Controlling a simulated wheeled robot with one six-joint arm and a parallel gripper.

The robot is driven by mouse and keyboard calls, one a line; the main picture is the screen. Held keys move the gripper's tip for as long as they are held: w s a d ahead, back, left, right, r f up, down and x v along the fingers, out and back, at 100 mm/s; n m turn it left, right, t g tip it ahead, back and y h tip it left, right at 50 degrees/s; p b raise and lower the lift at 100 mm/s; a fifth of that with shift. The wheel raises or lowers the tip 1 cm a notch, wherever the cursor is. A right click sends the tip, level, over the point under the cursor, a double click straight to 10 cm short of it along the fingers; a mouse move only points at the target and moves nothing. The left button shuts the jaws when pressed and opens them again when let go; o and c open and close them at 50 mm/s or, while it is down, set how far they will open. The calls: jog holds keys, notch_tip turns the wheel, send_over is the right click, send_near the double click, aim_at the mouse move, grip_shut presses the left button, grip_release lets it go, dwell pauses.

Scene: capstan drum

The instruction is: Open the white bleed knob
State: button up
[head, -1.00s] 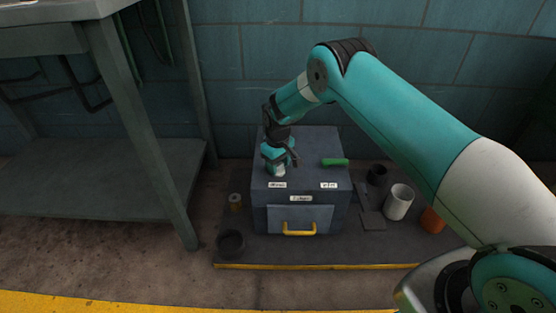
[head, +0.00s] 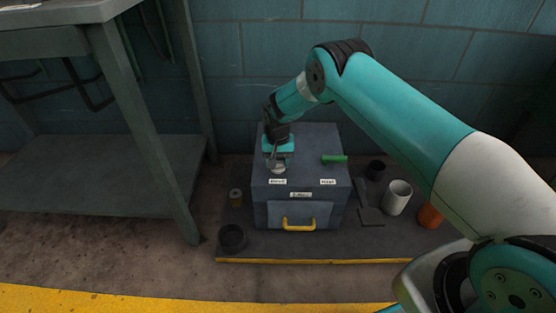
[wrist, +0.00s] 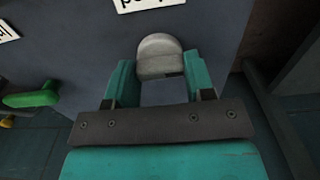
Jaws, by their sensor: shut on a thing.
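The white bleed knob (wrist: 160,57) is pale and rounded in the wrist view, on top of the dark grey box. It sits between the two teal fingers of my gripper (wrist: 160,80), which is shut on it. In the head view the gripper (head: 278,158) points down at the box's left side, and the knob (head: 278,167) shows pale just below it. A label stands in front of the knob. The hidden sides of the knob cannot be seen.
The box (head: 335,205) has a yellow front handle (head: 298,224) and a green lever (head: 334,159) on its top right. A dark pot (head: 232,238) and small jar stand left. A white cup (head: 397,198) and orange cup (head: 430,216) stand right. A bench (head: 150,150) is at left.

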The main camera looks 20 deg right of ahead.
jog(key=shift+w+d+m, duration=0.1)
jog(key=shift+m, duration=0.2)
jog(key=o, duration=0.9)
notch_tip(320, 180, up, 18)
jog(key=p, duration=0.5)
jog(key=shift+f+p, duration=0.25)
jog(key=shift+p, duration=0.15)
